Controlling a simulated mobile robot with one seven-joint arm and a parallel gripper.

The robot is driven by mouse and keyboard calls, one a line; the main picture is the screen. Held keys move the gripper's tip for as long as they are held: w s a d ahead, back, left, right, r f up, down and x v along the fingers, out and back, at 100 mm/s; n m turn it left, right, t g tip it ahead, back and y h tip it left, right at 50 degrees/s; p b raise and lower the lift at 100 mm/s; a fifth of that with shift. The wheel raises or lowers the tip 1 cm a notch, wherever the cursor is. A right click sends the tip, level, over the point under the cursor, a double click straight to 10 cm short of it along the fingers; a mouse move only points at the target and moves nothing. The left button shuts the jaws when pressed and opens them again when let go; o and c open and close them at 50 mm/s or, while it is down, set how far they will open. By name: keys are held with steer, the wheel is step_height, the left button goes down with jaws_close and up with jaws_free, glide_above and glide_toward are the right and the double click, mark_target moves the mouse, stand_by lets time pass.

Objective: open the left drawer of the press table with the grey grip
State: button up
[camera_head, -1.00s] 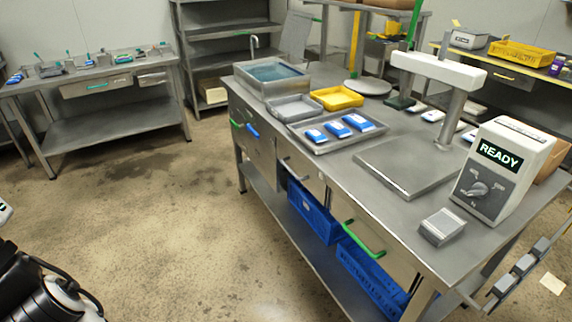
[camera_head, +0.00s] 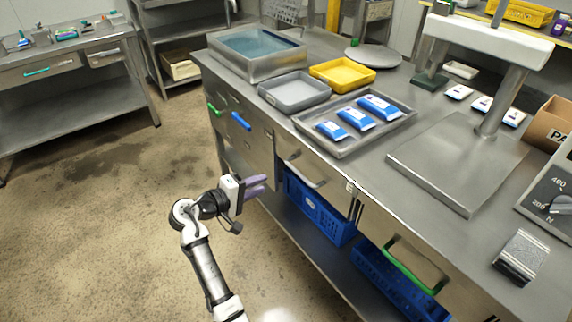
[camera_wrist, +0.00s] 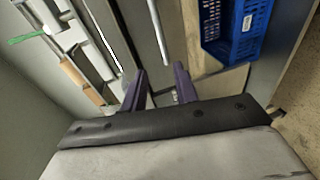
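The press table (camera_head: 372,178) is a grey metal bench. Its left drawer (camera_head: 332,187) has a bar-shaped grey grip (camera_head: 302,172) and looks flush with the table front. My gripper (camera_head: 266,184), with two purple fingers, is in front of the table, left of and a little below the grey grip, apart from it in the head view. In the wrist view my gripper (camera_wrist: 161,70) has its fingers spread with nothing held between them. A pale bar, likely the grey grip (camera_wrist: 157,28), runs just beyond the gap between the fingertips.
The right drawer has a green grip (camera_head: 412,268). Green (camera_head: 214,111) and blue (camera_head: 241,122) grips are on the left front panel. Blue crates (camera_head: 318,212) stand on the lower shelf. A tray (camera_head: 392,122) with blue packs is on top. The floor to the left is clear.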

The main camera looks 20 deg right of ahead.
mark_target(300, 173)
steer(key=shift+g, duration=0.5)
steer(key=x, duration=0.5)
steer(key=p+x, duration=0.1)
steer(key=x, duration=0.4)
steer(key=s+p+x, duration=0.1)
steer(key=x, duration=0.4)
steer(key=shift+s+d, duration=0.1)
steer(key=shift+d, duration=0.1)
steer(key=shift+c, duration=0.3)
jaws_close()
